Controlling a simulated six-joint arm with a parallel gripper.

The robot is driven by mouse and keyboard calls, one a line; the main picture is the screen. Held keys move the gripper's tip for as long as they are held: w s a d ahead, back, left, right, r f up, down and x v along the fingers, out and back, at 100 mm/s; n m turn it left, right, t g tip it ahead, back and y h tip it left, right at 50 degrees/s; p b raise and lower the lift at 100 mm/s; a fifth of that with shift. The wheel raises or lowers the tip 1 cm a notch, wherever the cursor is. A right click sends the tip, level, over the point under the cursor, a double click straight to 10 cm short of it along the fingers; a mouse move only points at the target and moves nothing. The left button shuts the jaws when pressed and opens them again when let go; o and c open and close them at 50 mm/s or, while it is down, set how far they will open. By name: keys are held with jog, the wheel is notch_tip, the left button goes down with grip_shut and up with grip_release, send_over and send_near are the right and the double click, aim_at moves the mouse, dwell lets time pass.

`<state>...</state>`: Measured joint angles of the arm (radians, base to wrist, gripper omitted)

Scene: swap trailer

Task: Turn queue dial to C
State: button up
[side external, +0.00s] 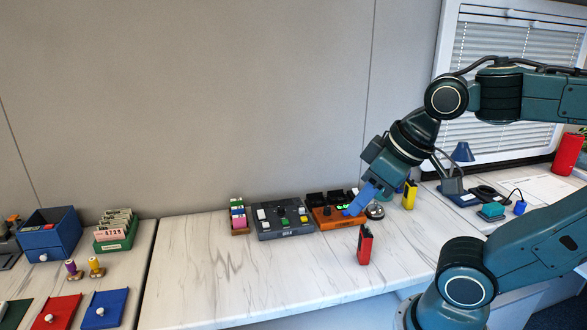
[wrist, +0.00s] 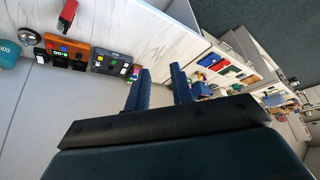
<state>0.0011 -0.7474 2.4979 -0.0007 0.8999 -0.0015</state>
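I cannot read any letters, so which knob is the queue dial is unclear. My gripper (side external: 354,207) is above the orange box's right end in the side view, hiding part of it. In the wrist view its blue fingers (wrist: 161,70) are apart and empty.
A silver bell (side external: 375,211), a red object (side external: 364,245) and a yellow object (side external: 410,195) stand close to the right. A small rack of coloured blocks (side external: 238,216) is left of the grey panel. The counter in front of the panel is clear.

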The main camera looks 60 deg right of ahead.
jog(key=o, duration=0.3)
jog(key=shift+w+r, duration=0.1)
jog(key=shift+w, duration=0.1)
jog(key=shift+o, duration=0.7)
jog(key=shift+w+d+r, duration=0.1)
jog(key=shift+w, duration=0.2)
jog(key=n+g+y, duration=0.1)
jog(key=n+y, duration=0.1)
jog(key=n, duration=0.3)
send_over(281, 208)
jog(key=s+d, duration=0.3)
jog(key=s, duration=0.2)
notch_tip(281, 208, down, 19)
jog(key=shift+s+a+r, duration=0.1)
jog(key=shift+s+a, duration=0.05)
jog(key=shift+a, duration=0.1)
jog(key=shift+g, duration=0.3)
jog(key=x, duration=1.3)
jog(key=shift+w+f, duration=0.25)
jog(key=shift+f, duration=0.1)
